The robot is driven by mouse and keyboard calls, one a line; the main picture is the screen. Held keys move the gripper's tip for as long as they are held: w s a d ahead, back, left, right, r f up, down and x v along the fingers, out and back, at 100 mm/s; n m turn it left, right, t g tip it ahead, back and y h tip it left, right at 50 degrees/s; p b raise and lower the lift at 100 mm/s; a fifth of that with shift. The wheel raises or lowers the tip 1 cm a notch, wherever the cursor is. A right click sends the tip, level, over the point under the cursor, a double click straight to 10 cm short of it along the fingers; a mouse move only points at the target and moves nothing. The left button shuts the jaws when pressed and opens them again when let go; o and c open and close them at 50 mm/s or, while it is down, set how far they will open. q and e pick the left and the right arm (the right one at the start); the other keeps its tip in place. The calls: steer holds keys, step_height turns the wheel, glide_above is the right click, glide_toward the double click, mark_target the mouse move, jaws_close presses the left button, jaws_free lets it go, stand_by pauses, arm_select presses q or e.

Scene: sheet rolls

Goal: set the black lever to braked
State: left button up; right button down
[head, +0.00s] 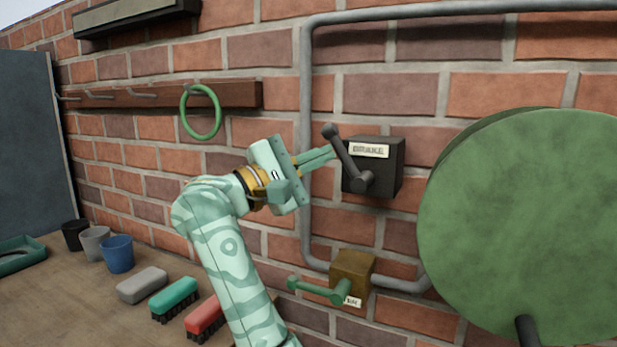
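The black lever (347,156) sits on a black box (388,175) on the brick wall. A white label (369,150) on the box seems to read "BRAKE". The lever tilts up and to the left from its pivot, with its knob (330,131) at the upper left. My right gripper (333,154) reaches in from the left, its fingertips at the lever's shaft just below the knob. The fingers look close together. I cannot tell whether they grip the lever or only lie beside it. My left gripper is not in view.
Below, a brass-coloured box (351,268) carries a green lever (315,289). A big green roll (525,220) stands close on the right. A grey pipe (306,110) runs along the wall. A green ring (201,112) hangs at left; brushes (174,297) and cups (117,254) stand on the bench.

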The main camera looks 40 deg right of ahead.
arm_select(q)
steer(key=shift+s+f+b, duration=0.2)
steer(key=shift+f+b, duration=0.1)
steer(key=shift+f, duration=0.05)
arm_select(e)
steer(key=shift+s+d+r+m+g+y, duration=0.15)
steer(key=shift+s+r+m+y, duration=0.2)
steer(key=shift+m, duration=0.35)
steer(key=shift+s+d+r+m+g+y, duration=0.1)
steer(key=shift+s+r+m+y, duration=0.15)
steer(key=shift+m+y, duration=0.35)
steer(key=shift+s+d+r+m+g+y, duration=0.15)
steer(key=shift+s+r+m+y, duration=0.15)
steer(key=shift+m, duration=0.5)
